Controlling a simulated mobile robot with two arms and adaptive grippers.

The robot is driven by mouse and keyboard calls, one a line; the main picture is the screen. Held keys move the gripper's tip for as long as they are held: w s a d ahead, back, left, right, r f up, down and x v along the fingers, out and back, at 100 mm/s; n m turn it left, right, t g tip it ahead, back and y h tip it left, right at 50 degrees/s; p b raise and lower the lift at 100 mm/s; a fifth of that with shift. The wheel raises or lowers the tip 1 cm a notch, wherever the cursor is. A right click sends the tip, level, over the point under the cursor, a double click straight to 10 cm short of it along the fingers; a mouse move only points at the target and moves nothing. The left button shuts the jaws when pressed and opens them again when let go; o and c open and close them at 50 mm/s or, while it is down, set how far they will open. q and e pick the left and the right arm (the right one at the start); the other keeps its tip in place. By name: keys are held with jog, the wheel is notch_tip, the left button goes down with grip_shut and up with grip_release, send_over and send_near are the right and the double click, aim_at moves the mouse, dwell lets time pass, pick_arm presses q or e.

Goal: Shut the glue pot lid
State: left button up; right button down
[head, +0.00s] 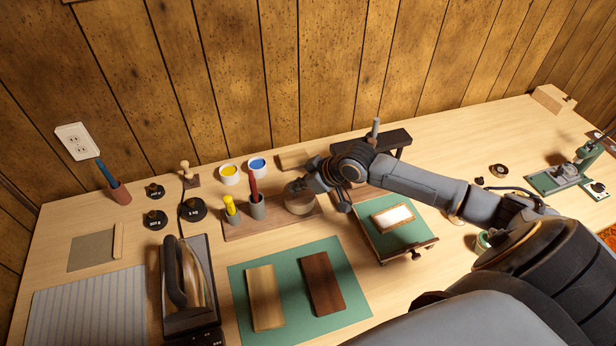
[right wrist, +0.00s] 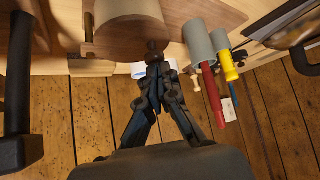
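The glue pot (head: 299,201) is a round, tan pot on a brown wooden board at the middle of the bench. Its pale body (right wrist: 128,10) shows at the top of the right wrist view, with a brown lid-like piece (right wrist: 115,42) below it and a small dark knob near that piece's edge. My right gripper (head: 312,184) is at the pot's far right side and partly covers it. In the right wrist view its fingertips (right wrist: 158,68) come together close by the knob; contact is unclear. The lid's exact angle is hard to tell. My left gripper is not in view.
The brown board (head: 240,230) also holds a grey cup (head: 257,210) with a red-handled tool and one with a yellow tool (head: 231,208). Yellow (head: 230,174) and blue (head: 258,165) paint pots stand behind. An iron (head: 186,280) stands left; a green mat (head: 290,290) lies in front.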

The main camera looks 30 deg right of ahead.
jog(key=v, duration=1)
jog(key=shift+r, duration=0.35)
jog(key=shift+s+f, duration=0.1)
